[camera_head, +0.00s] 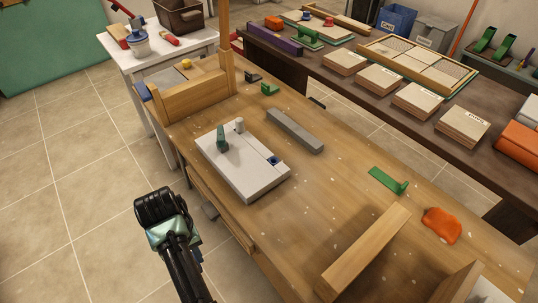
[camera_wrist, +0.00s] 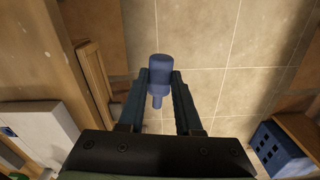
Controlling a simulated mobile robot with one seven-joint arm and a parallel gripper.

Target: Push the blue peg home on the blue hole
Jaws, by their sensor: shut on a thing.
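The blue peg (camera_wrist: 160,68) is between the two fingers of my gripper (camera_wrist: 160,85) in the wrist view, with its thick part at the top and a thinner stem toward the wrist. My gripper is shut on it, over the tiled floor. The blue hole (camera_head: 274,160) is a dark blue ring near the right corner of the pale board (camera_head: 248,178), which lies on the wooden bench. My arm's end is in front of the bench, apart from the board. The peg and fingertips cannot be made out in the head view. Part of the board shows in the wrist view (camera_wrist: 28,130).
On the board stand a green upright piece (camera_head: 221,138) and a grey cylinder (camera_head: 239,125). A grey bar (camera_head: 295,131) lies behind it. The wooden bench (camera_head: 330,185) is mostly clear to the right, with a green bracket (camera_head: 388,181) and an orange lump (camera_head: 441,225).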

